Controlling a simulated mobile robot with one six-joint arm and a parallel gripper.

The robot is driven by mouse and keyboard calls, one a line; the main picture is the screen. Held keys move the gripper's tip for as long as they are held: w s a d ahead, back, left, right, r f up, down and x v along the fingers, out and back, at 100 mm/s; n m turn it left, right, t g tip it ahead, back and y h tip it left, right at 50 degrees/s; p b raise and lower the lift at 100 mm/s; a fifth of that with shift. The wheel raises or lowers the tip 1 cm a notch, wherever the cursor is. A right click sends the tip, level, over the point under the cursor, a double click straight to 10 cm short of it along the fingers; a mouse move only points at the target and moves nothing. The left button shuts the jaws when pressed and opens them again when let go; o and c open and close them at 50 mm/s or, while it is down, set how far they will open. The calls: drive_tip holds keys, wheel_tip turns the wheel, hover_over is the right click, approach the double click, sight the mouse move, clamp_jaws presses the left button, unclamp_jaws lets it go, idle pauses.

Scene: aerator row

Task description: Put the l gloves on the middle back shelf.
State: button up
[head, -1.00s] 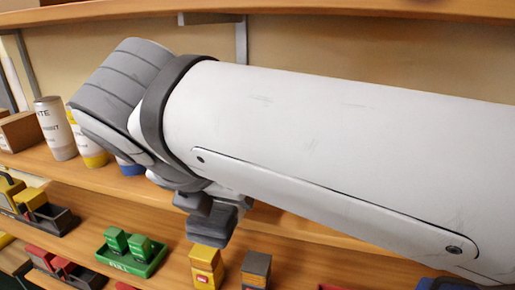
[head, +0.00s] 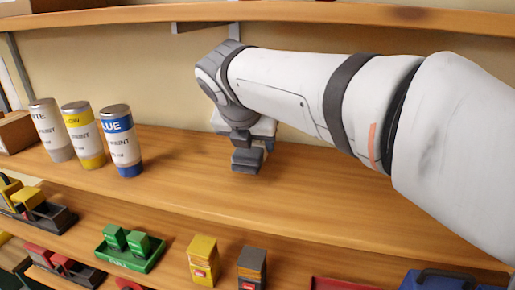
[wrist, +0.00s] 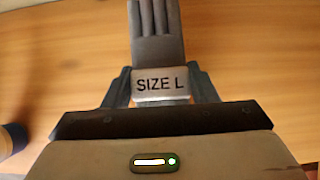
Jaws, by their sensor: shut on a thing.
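The l gloves (wrist: 156,47) are grey, with a pale cuff reading "SIZE L" in the wrist view. My gripper (wrist: 161,88) is shut on that cuff, one finger on each side, and the glove fingers point away from the wrist. In the head view my gripper (head: 244,150) hangs over the back of the wooden middle shelf (head: 330,205), right of the paint cans. The gloves are hard to tell from the dark gripper parts there. Bare wood shows around the gloves in the wrist view. I cannot tell whether they touch it.
White (head: 50,131), yellow (head: 84,136) and blue (head: 121,141) paint cans stand left on the middle shelf. An upper shelf (head: 350,14) runs above my arm. The lower shelf holds a green tray (head: 130,252) and boxes. The middle shelf's right part is clear.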

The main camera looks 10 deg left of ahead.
sight(246, 153)
drive_tip(key=shift+f, duration=1.65)
drive_tip(key=shift+f, duration=0.15)
drive_tip(key=o, duration=1)
drive_tip(key=shift+c, duration=0.2)
drive_tip(key=shift+r, duration=0.25)
drive_tip(key=v, duration=0.7)
drive_tip(key=shift+s+r, duration=0.15)
drive_tip(key=shift+s, duration=0.05)
